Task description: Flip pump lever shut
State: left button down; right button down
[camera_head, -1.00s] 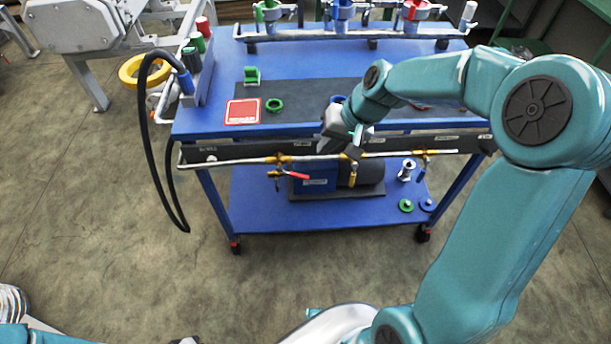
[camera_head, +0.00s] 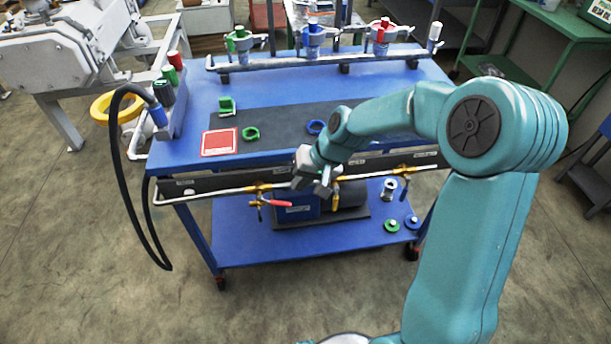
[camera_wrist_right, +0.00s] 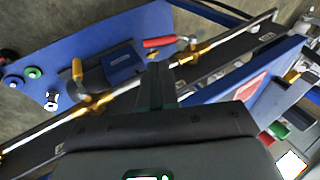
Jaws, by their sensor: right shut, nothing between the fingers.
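A pipe (camera_head: 225,191) with several small valves runs along the cart's front edge. The left valve has a red lever (camera_head: 277,203) pointing right, roughly along the pipe; it also shows in the right wrist view (camera_wrist_right: 158,42). A yellow lever (camera_head: 335,196) hangs down at the middle valve, partly behind my gripper; a yellow lever also shows in the wrist view (camera_wrist_right: 77,70). My right gripper (camera_head: 322,189) is shut and empty, in front of the pipe between these two levers. In the wrist view its fingertips (camera_wrist_right: 158,68) are just short of the red lever, apparently apart from it. My left gripper is out of view.
A blue and black pump (camera_head: 300,208) sits on the cart's lower shelf (camera_head: 240,245). The blue tabletop (camera_head: 280,92) holds a red square (camera_head: 219,142), a green ring (camera_head: 251,133) and a rack of coloured valves. A black hose (camera_head: 130,195) loops down at left.

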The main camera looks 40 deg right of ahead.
aim_at(282, 203)
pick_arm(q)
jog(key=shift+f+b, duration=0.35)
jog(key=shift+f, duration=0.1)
pick_arm(e)
jog(key=x, duration=0.8)
jog(key=shift+f, duration=0.15)
